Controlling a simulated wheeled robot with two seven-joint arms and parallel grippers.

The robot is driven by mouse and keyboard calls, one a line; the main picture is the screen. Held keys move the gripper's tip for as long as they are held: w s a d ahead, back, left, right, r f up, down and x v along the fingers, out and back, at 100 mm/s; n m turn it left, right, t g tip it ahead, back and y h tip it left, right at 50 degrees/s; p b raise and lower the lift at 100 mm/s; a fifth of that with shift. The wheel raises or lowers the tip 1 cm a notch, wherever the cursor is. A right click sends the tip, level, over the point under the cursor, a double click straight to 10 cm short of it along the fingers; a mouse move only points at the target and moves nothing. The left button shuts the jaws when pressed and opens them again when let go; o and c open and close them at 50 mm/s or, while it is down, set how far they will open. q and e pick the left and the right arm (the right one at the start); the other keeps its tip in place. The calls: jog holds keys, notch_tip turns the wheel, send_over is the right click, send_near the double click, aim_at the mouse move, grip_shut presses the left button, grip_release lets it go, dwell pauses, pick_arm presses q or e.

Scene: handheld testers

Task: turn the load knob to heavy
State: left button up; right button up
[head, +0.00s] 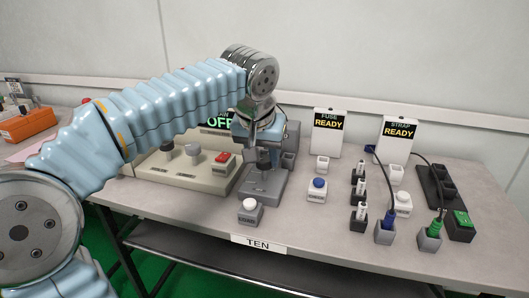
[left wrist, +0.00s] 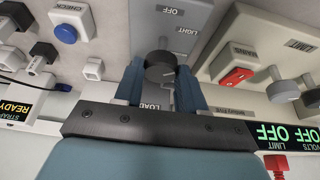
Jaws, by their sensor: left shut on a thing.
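The load knob (left wrist: 160,68) is a dark round knob on a grey tester (left wrist: 180,14), with OFF, LIGHT and LOAD lettering near it. In the left wrist view this lettering is upside down. My left gripper (left wrist: 159,86) has its two blue fingers on either side of the knob and is shut on it. A small light mark shows by the knob on the LIGHT side; I cannot read the exact setting. In the head view my left gripper (head: 266,150) comes down over the grey tester (head: 262,184) and hides the knob. My right gripper is not in view.
A beige panel (head: 180,166) with knobs and a red button stands left of the tester. A white-button box (head: 250,211) stands in front. Blue-button box (head: 317,190), plugs (head: 385,232) and a socket strip (head: 437,185) stand to the right. The bench front is mostly clear.

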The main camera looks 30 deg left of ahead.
pick_arm(q)
jog(key=m+h, duration=0.1)
jog(key=m, duration=0.1)
jog(key=shift+a+r+m+p, duration=0.1)
jog(key=shift+m+p, duration=0.3)
jog(key=m+h+p, duration=0.1)
jog(key=m, duration=0.3)
jog(key=shift+a+h, duration=0.15)
jog(key=shift+h, duration=0.25)
jog(key=m+p, duration=0.1)
jog(key=m, duration=0.1)
jog(key=m+g+h+p, duration=0.1)
jog(key=m, duration=0.2)
jog(key=shift+w+a+h, duration=0.1)
jog(key=shift+w+h, duration=0.05)
jog(key=shift+h, duration=0.15)
jog(key=m+p, duration=0.1)
jog(key=m, duration=0.1)
jog(key=shift+m+g+h, duration=0.3)
jog(key=shift+m+g, duration=0.1)
jog(key=m+g, duration=0.1)
jog(key=m, duration=0.1)
jog(key=m+g, duration=0.1)
jog(key=m, duration=0.2)
jog(key=shift+w+h, duration=0.2)
jog(key=shift+h, duration=0.1)
jog(key=shift+w+m+g, duration=0.1)
jog(key=shift+m+g, duration=0.8)
jog(key=shift+m, duration=1.5)
